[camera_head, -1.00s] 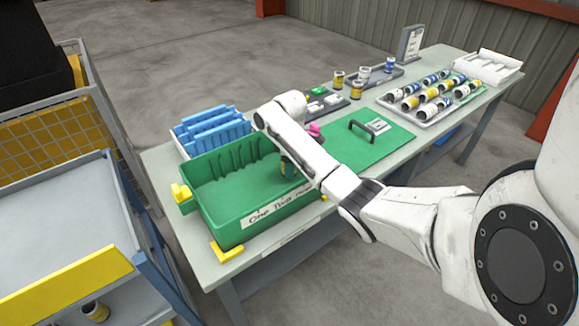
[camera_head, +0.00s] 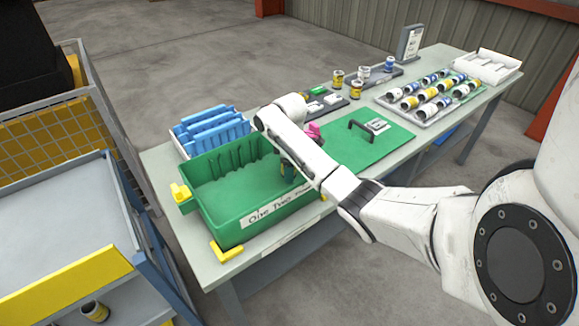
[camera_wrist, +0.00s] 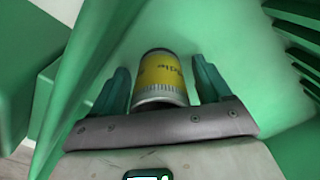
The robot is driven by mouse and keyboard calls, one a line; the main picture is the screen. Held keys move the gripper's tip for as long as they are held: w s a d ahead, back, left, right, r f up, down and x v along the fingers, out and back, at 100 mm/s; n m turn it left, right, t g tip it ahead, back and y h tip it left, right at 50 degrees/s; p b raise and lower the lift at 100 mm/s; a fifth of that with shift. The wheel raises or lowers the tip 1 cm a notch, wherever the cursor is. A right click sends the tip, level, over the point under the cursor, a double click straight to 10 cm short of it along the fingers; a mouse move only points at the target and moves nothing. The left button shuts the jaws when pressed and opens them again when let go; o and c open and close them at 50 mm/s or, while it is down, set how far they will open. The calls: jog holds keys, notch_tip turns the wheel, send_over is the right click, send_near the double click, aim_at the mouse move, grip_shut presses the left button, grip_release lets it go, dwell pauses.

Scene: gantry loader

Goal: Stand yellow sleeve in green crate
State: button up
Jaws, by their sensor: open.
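The green crate (camera_head: 222,212) stands at the near left of the table, open at the top. My gripper (camera_head: 288,168) reaches down into its right end in the head view, with the arm hiding much of that corner. In the wrist view, my gripper (camera_wrist: 163,88) is open, with one finger on each side of the yellow sleeve (camera_wrist: 162,74). The sleeve has a yellow label and pale rims, and lies between the fingers, close to a green crate wall. I cannot tell whether it touches the fingers or stands fully upright. The head view does not show it clearly.
A blue ribbed rack (camera_head: 212,130) stands behind the crate. A green board with a dark handle (camera_head: 362,129) lies to its right. A tray of several sleeves (camera_head: 430,96) is farther right. Yellow corner pieces (camera_head: 228,252) sit at the crate. A shelved cart (camera_head: 60,230) stands left.

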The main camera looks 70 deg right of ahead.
notch_tip(320, 180, up, 11)
jog(key=shift+f+p, duration=0.1)
jog(key=shift+p, duration=0.5)
jog(key=shift+r+p, duration=0.7)
jog(key=shift+p, duration=0.1)
